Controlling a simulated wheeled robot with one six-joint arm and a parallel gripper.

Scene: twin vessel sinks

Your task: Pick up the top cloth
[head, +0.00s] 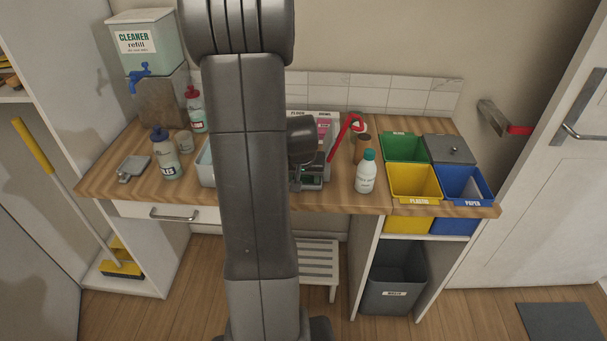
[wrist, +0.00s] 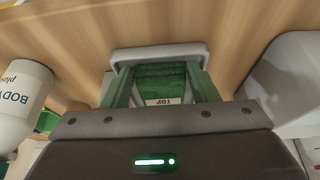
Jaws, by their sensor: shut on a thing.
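The top cloth (wrist: 160,82) is dark green with a pale label reading TOP. In the wrist view it sits between the two green fingers of my gripper (wrist: 160,88), which is shut on it. A pale grey rim (wrist: 160,53) shows just beyond the cloth, over the wooden counter. Whether the cloth is clear of what lies beneath it cannot be told. In the head view my arm hides much of the middle of the counter, and the cloth is not clearly seen there.
A white bottle with a teal cap (head: 366,172) stands right of my gripper. Green, yellow (head: 413,184), blue and grey bins fill the counter's right end. A pale container (head: 205,163) stands left, partly behind my arm. Bottles and a dispenser (head: 148,45) are further left.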

